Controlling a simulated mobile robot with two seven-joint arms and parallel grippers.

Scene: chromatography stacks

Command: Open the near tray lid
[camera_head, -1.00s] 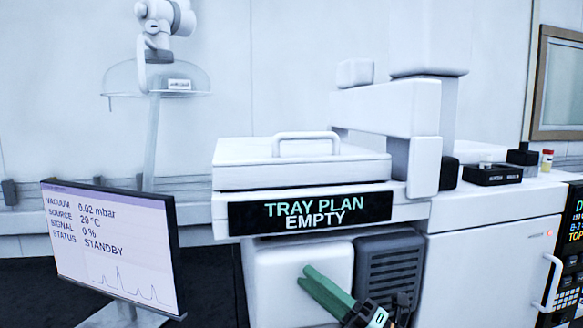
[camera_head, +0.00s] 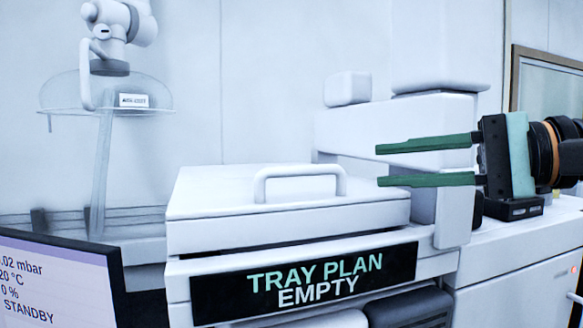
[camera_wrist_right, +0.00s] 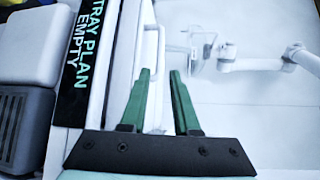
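The near tray lid (camera_head: 290,215) is a flat white slab with a raised handle (camera_head: 301,172) on top. It lies level on the white tray unit, over the black sign (camera_head: 305,283) reading "TRAY PLAN EMPTY". My right gripper (camera_head: 379,165) comes in from the right with its two green fingers apart and nothing between them. In the head view its tips are to the right of the handle and apart from it. In the right wrist view the handle (camera_wrist_right: 153,52) shows beyond the open fingers (camera_wrist_right: 160,72). My left gripper is not in view.
A white block-like arm housing (camera_head: 350,130) stands behind the lid, close to my right gripper. A monitor (camera_head: 50,285) is at lower left. A clear dome (camera_head: 75,90) on a stand is at the back left. The space above the lid's handle is clear.

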